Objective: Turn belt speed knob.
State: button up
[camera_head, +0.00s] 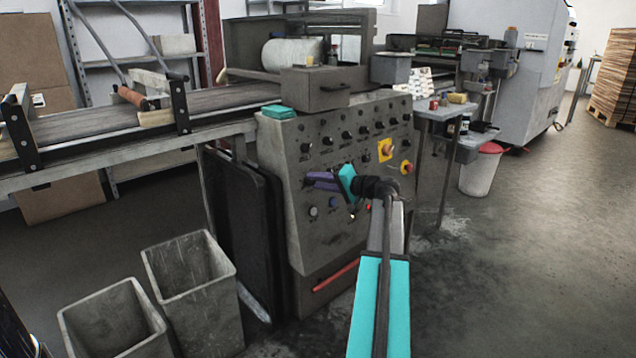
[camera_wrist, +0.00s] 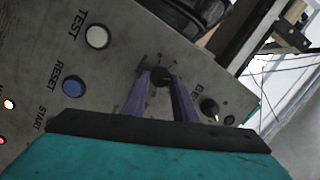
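My gripper (camera_head: 312,180) reaches to the front of the grey control panel (camera_head: 285,205) with its purple fingers. In the wrist view, the two fingers of my gripper (camera_wrist: 161,80) stand apart with a small dark knob (camera_wrist: 161,76) between their tips. I cannot tell whether they touch it. The marking beside this knob is too small to read.
A white TEST button (camera_wrist: 97,37) and a blue RESET button (camera_wrist: 74,87) lie left of the fingers. A yellow-backed red button (camera_head: 406,167) is on the panel's right. Two grey bins (camera_head: 190,265) stand at lower left. A conveyor (camera_head: 220,98) runs behind.

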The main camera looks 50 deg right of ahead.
jog(key=o, duration=0.4)
jog(key=shift+s, duration=0.15)
jog(key=p+v, duration=0.4)
jog(key=v, duration=0.9)
jog(key=shift+s+d+r, duration=0.1)
jog(key=shift+s, duration=0.15)
